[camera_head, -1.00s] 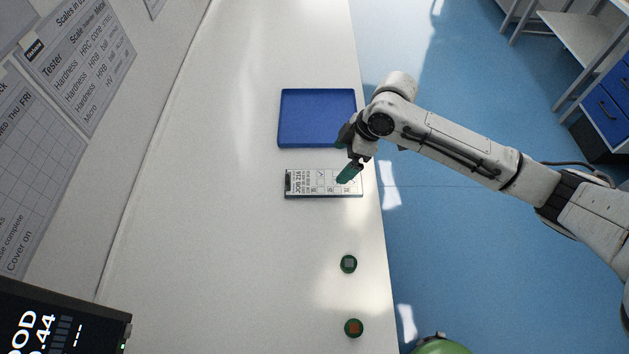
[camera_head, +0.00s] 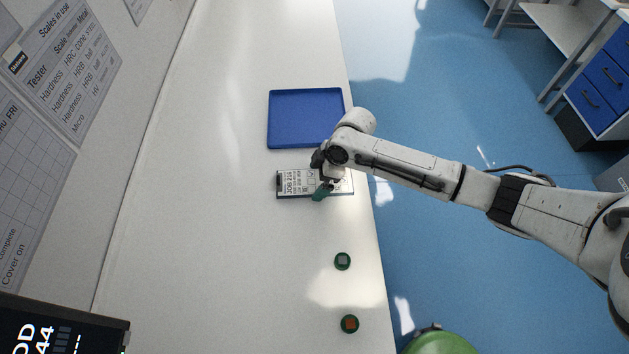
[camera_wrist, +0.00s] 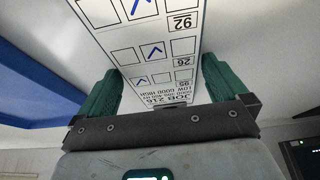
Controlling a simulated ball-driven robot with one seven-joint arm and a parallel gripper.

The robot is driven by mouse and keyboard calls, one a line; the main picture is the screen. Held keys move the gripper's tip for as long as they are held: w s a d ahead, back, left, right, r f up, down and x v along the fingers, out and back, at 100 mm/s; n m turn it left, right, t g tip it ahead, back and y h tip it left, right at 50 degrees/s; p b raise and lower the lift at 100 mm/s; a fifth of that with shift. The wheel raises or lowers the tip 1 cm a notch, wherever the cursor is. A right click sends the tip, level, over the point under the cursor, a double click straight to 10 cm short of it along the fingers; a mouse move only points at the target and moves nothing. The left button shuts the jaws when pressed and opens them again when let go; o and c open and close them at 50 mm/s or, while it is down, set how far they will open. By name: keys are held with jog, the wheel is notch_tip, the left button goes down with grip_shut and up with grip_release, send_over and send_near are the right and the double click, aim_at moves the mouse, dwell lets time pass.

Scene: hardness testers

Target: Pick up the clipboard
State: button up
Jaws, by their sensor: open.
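The clipboard (camera_head: 295,184) lies flat on the white bench, with a printed sheet headed JOB 216 and a dark clip at its left end. In the wrist view its sheet (camera_wrist: 150,45) shows tick boxes and blue ticks. My gripper (camera_head: 322,180) is over the middle of the clipboard and hides part of it. In the wrist view the two green fingers (camera_wrist: 160,85) are open, one on each side of the clipboard's width. I cannot tell whether they touch it.
A blue tray (camera_head: 303,146) lies just behind the clipboard. A dark display (camera_head: 60,325) stands at the lower left. The bench (camera_head: 200,240) left of the clipboard is clear.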

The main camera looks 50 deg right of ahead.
jog(key=shift+c, duration=0.5)
jog(key=c, duration=0.8)
jog(key=shift+r, duration=0.1)
jog(key=shift+c, duration=0.2)
